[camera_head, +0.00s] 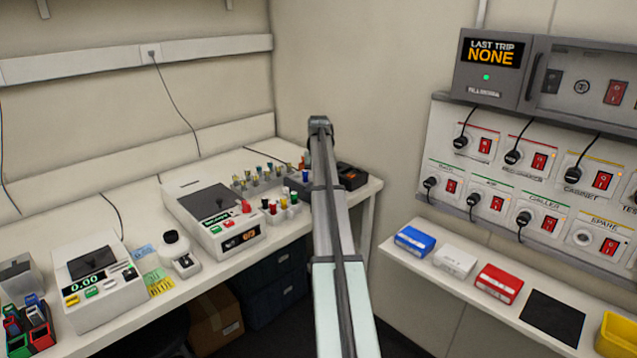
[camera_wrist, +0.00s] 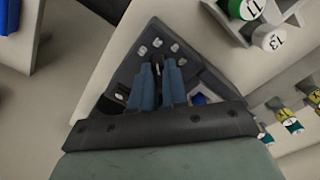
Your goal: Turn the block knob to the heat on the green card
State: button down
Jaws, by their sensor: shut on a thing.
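My gripper (camera_wrist: 159,66) is in the wrist view, its two blue-grey fingers close together over a dark panel (camera_wrist: 123,72) with several pale dots around the fingertips. The fingers are shut on what appears to be the block knob, which they almost wholly hide; its pointer direction cannot be told. In the head view my arm hides the gripper. A dark box (camera_head: 352,177) at the right end of the bench shows partly behind the arm. The green card (camera_head: 154,275) lies on the bench between a blue card and a yellow card; its writing is too small to read.
A white instrument (camera_head: 190,212) with a red knob and a display stands left of my arm. A rack of tubes (camera_head: 262,183) and several capped vials (camera_head: 283,208) stand close by. Numbered caps (camera_wrist: 271,38) show near the gripper. Wall sockets and a shelf (camera_head: 460,285) are at right.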

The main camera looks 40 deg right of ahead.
jog(key=shift+m, duration=0.4)
jog(key=c, duration=1.1)
grip_release()
jog(key=shift+c, duration=0.2)
notch_tip(320, 180, up, 14)
jog(key=shift+f, duration=0.1)
